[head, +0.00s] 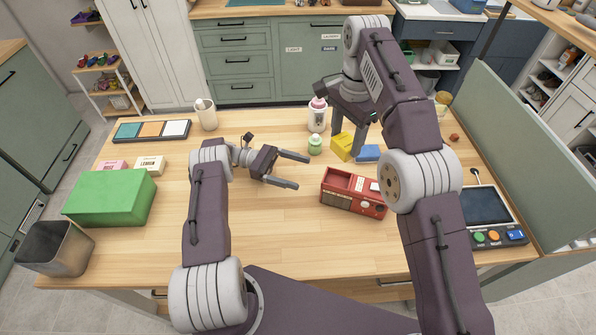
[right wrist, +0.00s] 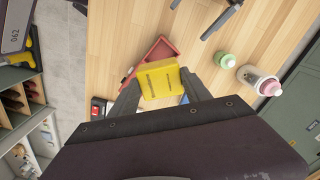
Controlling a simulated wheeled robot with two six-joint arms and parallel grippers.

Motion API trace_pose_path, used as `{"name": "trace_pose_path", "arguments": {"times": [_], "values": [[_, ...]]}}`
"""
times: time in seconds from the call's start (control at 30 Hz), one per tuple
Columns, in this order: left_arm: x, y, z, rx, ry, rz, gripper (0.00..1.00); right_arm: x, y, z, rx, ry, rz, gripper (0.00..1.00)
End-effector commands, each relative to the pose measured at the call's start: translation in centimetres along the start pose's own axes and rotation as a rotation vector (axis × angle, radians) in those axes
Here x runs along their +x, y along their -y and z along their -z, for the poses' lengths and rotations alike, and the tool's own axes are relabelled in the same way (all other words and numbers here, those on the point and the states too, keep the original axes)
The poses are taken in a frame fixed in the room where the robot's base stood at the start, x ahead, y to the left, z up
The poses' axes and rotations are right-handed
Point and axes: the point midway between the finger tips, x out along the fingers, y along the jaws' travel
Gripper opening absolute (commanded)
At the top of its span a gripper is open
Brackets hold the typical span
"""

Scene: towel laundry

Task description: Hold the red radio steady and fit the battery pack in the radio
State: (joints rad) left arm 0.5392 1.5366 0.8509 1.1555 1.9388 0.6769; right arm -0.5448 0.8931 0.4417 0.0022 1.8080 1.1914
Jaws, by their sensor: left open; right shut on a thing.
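The red radio (head: 353,203) lies on the wooden table right of centre, with an open recess in its upper face. In the right wrist view the radio (right wrist: 157,49) shows partly behind the yellow battery pack (right wrist: 160,80). My right gripper (right wrist: 160,92) is shut on the battery pack, which also shows in the head view (head: 341,147), beyond the radio and apart from its recess. My left gripper (head: 302,172) is open and empty, left of the radio, its fingers pointing right without touching it. My right arm hides part of the area beside the radio.
A blue block (head: 368,153), a green-capped jar (head: 315,145) and a pink-topped bottle (head: 317,115) stand behind the radio. A tablet-like device with coloured buttons (head: 487,237) is at right. A green box (head: 110,198) and grey bin (head: 56,249) are at left. The front middle table is clear.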

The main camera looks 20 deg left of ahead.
Motion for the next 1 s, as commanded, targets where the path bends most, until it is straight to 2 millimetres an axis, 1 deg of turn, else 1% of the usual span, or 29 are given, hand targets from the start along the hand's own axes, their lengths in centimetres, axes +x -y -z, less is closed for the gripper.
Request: {"name": "trace_pose_path", "arguments": {"times": [0.07,0.17,0.4,0.5,0.6,0.73,1.0], "values": [[0.5,0.0,-0.1,-0.001,0.0,0.003,0.85,0.0,0.0,0.0,0.0,0.0,0.001,0.07],[2.0,0.0,-0.1,-0.003,-0.001,0.005,0.85,0.0,0.0,0.0,0.0,0.0,0.001,0.07],[7.7,0.1,0.0,-0.003,-0.003,0.007,0.85,0.0,0.0,0.0,0.0,0.0,0.001,0.07],[9.6,0.1,0.0,-0.001,-0.004,0.006,0.85,0.0,0.0,0.0,0.0,0.0,0.001,0.07],[11.0,0.1,0.0,-0.001,-0.004,0.005,0.85,0.0,0.0,0.0,0.0,0.0,0.001,0.07],[11.9,0.1,0.1,0.0,-0.004,0.004,0.85,0.0,0.0,0.0,0.0,0.0,0.001,0.07],[12.1,0.1,0.1,0.0,-0.005,0.003,0.85,0.0,0.0,0.0,0.0,0.0,0.001,0.07]]}}
